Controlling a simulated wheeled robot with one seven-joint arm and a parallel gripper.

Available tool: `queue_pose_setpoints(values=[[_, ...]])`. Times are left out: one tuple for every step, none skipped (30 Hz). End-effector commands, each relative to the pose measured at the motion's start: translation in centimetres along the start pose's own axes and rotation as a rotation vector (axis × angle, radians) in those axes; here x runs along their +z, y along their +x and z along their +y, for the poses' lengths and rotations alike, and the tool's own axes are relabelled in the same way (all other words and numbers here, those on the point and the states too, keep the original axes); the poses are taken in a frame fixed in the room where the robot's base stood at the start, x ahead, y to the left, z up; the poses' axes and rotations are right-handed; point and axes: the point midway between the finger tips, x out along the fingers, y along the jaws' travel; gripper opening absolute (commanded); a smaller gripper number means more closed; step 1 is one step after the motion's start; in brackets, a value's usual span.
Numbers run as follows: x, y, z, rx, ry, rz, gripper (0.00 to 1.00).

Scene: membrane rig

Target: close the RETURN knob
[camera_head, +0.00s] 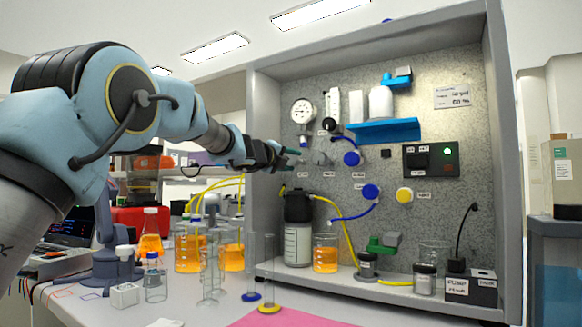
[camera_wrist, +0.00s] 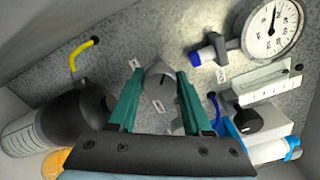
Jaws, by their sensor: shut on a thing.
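A grey knob (camera_wrist: 160,73) is on the speckled panel between my green fingertips in the wrist view. A short dark mark shows on its face, and a small label beside it is too small to read. My gripper (camera_wrist: 161,80) is shut on this knob, one finger on each side. In the head view my gripper (camera_head: 296,153) reaches the panel's left part and hides the held knob. A second grey knob (camera_head: 320,158) is just right of it; it also shows in the wrist view (camera_wrist: 176,126), partly behind a finger. I cannot read which label says RETURN.
A pressure gauge (camera_head: 302,111) and a blue valve knob (camera_head: 352,158) are close by on the panel. A dark-capped bottle (camera_head: 297,240) stands below. Several glass vessels with orange liquid (camera_head: 190,250) stand on the bench under my arm. A blue shelf (camera_head: 385,131) juts out at right.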

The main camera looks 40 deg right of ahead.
Motion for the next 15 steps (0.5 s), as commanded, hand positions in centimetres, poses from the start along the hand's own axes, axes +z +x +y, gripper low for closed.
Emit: queue_pose_setpoints(values=[[-0.22, 0.04, 0.27, 0.0, 0.044, 0.001, 0.0], [-0.22, 0.04, 0.26, 0.0, 0.073, 0.001, 0.0], [-0.21, 0.04, 0.26, 0.0, 0.11, 0.001, 0.0], [-0.23, 0.04, 0.27, 0.0, 0.139, 0.001, 0.0], [-0.23, 0.03, 0.29, 0.0, 0.167, 0.001, 0.0], [-0.2, 0.03, 0.29, 0.0, 0.205, 0.001, 0.0], [-0.2, 0.03, 0.29, 0.0, 0.235, 0.001, 0.0], [-0.22, 0.04, 0.26, 0.0, 0.262, 0.001, 0.0], [-0.25, 0.05, 0.24, -0.001, 0.3, 0.001, 0.0], [-0.27, 0.05, 0.25, -0.001, 0.329, 0.002, 0.0], [-0.27, 0.05, 0.26, 0.0, 0.358, 0.002, 0.0], [-0.24, 0.04, 0.28, 0.0, 0.395, 0.001, 0.0], [-0.24, 0.04, 0.28, 0.0, 0.424, 0.001, 0.0], [-0.23, 0.04, 0.26, 0.0, 0.451, 0.001, 0.0], [-0.24, 0.05, 0.25, -0.001, 0.488, 0.001, 0.0]])
